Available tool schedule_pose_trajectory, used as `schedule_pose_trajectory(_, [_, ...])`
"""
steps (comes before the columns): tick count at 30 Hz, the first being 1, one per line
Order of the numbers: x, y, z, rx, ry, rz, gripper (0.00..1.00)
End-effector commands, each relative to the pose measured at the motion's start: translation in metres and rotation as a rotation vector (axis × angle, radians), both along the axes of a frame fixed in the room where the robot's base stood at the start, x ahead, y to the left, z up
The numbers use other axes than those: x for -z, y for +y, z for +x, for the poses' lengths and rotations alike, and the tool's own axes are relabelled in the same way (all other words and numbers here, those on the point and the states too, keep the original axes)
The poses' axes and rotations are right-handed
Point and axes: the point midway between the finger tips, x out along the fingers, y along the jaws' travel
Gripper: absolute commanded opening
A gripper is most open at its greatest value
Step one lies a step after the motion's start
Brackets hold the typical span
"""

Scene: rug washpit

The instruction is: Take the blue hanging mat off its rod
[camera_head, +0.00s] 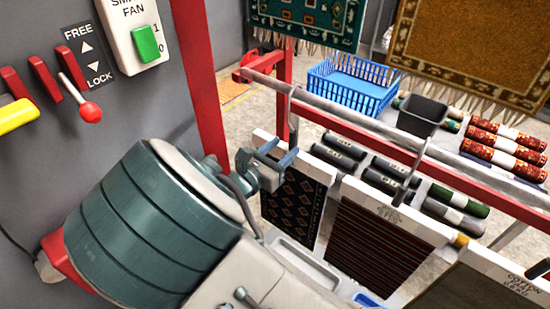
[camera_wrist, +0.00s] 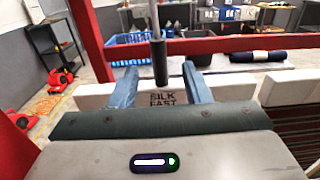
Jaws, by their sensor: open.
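A dark mat with a diamond pattern (camera_head: 297,208) hangs below a white header board, just right of my gripper (camera_head: 278,156) in the head view. It looks blue-black; I cannot tell for certain that it is the blue mat. My gripper is open, its two blue fingers apart. In the wrist view, the gripper (camera_wrist: 160,76) faces a white header board (camera_wrist: 238,88) marked "SILK FAST". A dark upright cylinder (camera_wrist: 160,62) on a thin rod shows between the fingers, with no visible grip on it.
A red-striped mat (camera_head: 375,250) hangs beside the dark one. A red post (camera_head: 203,80) stands left. A blue basket (camera_head: 352,84) and rolled rugs (camera_head: 502,150) lie beyond.

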Motion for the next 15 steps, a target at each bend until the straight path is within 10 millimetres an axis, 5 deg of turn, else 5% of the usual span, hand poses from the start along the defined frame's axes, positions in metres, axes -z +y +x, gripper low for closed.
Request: schedule_pose_trajectory(15, [0.0, -0.024, 0.031, 0.001, 0.0, 0.001, 0.44])
